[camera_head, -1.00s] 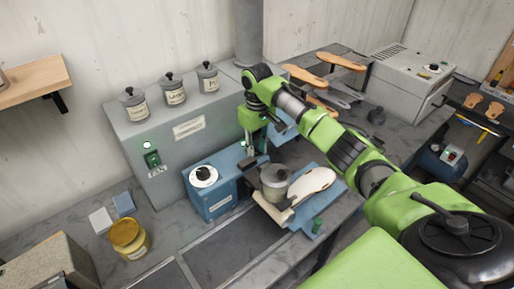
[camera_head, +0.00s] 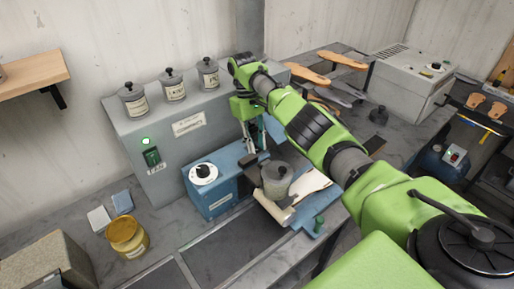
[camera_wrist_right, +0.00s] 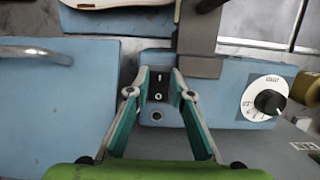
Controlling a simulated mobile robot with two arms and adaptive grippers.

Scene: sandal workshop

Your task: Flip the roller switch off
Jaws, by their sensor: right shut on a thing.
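The black roller switch (camera_wrist_right: 158,88), marked I and O, sits on the blue roller machine (camera_wrist_right: 230,75) in the right wrist view. My right gripper (camera_wrist_right: 159,72) has its two fingertips on either side of the switch and is shut on it. Which way the rocker is tilted is too small to tell. In the head view the blue machine (camera_head: 213,190) stands on the bench with a white dial and a grey roller pot (camera_head: 277,180). My left gripper is not in view.
A grey cabinet (camera_head: 160,130) with a lit green lamp and several lidded jars stands behind. A yellow jar (camera_head: 127,236) is at the left on the bench. A pale sole (camera_head: 312,184) lies beside the pot, partly behind my arm. Dark bench mats in front are clear.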

